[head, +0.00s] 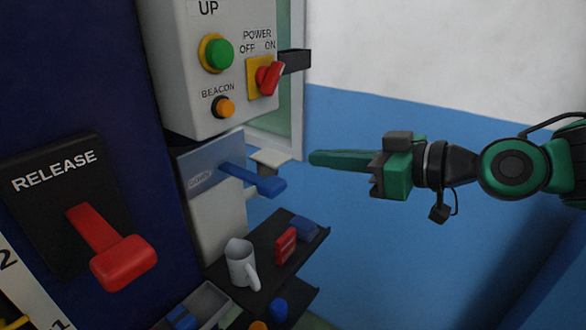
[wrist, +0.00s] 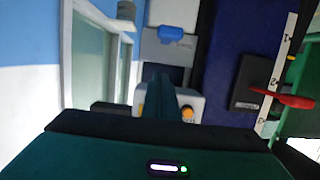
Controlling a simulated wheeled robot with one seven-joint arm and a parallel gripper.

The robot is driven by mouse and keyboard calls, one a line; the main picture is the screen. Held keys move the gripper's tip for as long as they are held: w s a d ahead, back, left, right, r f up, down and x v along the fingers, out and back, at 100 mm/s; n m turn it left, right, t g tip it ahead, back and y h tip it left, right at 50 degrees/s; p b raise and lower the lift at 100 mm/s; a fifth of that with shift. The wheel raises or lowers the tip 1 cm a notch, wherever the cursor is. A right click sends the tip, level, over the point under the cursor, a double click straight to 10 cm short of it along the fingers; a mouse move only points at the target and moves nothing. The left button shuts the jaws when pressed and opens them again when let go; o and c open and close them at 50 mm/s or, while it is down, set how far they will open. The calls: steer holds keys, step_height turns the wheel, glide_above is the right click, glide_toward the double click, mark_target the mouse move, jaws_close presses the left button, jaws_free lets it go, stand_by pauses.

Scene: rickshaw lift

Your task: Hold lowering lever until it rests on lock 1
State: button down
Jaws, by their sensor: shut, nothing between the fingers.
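The blue lowering lever (head: 260,181) sticks out from a grey plate (head: 205,172) below the control box. It slopes slightly down to the right. It also shows in the wrist view (wrist: 170,34), at the top. My gripper (head: 314,158) is shut and empty, to the right of the lever in the head view, with a visible gap between them. Its closed green fingers show in the wrist view (wrist: 166,88). I cannot make out lock 1 itself.
A red release lever (head: 112,245) is at the left. The control box (head: 200,70) carries a green button, a red power switch and an orange beacon button. Below, a dark shelf (head: 270,258) holds a mug and small boxes. A scale strip (head: 28,290) is at lower left.

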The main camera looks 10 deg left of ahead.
glide_above(283, 183)
step_height(283, 183, down, 2)
steer(key=f, duration=0.1)
steer(key=shift+w+d+f, duration=0.15)
steer(key=shift+f, duration=1.55)
